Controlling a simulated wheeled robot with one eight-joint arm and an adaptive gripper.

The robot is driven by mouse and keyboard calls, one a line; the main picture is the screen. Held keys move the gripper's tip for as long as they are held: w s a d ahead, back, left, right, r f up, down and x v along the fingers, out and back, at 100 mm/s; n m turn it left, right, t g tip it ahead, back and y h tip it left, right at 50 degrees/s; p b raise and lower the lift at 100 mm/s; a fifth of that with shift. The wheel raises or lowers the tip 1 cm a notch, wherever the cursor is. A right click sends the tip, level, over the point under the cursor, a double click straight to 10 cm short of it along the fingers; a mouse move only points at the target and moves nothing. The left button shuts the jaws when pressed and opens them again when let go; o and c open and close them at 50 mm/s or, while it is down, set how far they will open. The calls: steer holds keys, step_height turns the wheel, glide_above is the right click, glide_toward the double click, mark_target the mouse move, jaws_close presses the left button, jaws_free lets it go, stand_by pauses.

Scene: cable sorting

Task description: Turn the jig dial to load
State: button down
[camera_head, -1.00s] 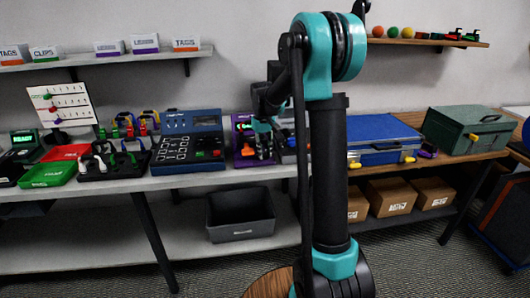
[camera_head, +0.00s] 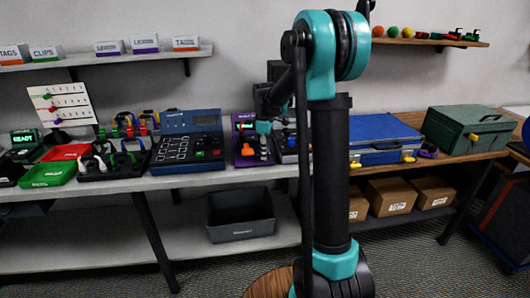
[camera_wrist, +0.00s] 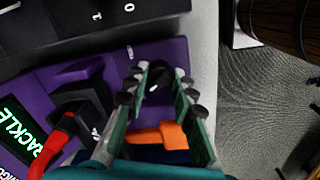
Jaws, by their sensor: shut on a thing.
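The purple jig (camera_head: 241,152) stands on the grey bench, right of the blue-topped panel. In the wrist view its purple top (camera_wrist: 118,66) fills the middle. My gripper (camera_head: 264,152) is down at the jig's right side. In the wrist view my gripper (camera_wrist: 163,80) has its two fingers on either side of a small dark knob with a pale mark, which looks like the dial (camera_wrist: 159,73). It is shut on that knob. The fingers partly hide the knob, and I cannot read which setting it points at.
An orange part (camera_wrist: 160,136) lies between the finger bases in the wrist view. A black block (camera_wrist: 82,106) and a red cable end (camera_wrist: 66,128) sit left of the fingers. The blue-topped panel (camera_head: 190,150) is close on the left, a blue case (camera_head: 380,130) on the right.

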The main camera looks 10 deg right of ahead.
steer(key=shift+n, duration=1.1)
steer(key=c, duration=1.5)
jaws_free()
steer(key=shift+c, duration=0.2)
step_height(320, 180, up, 12)
steer(key=shift+s, duration=0.3)
steer(key=shift+s, duration=0.1)
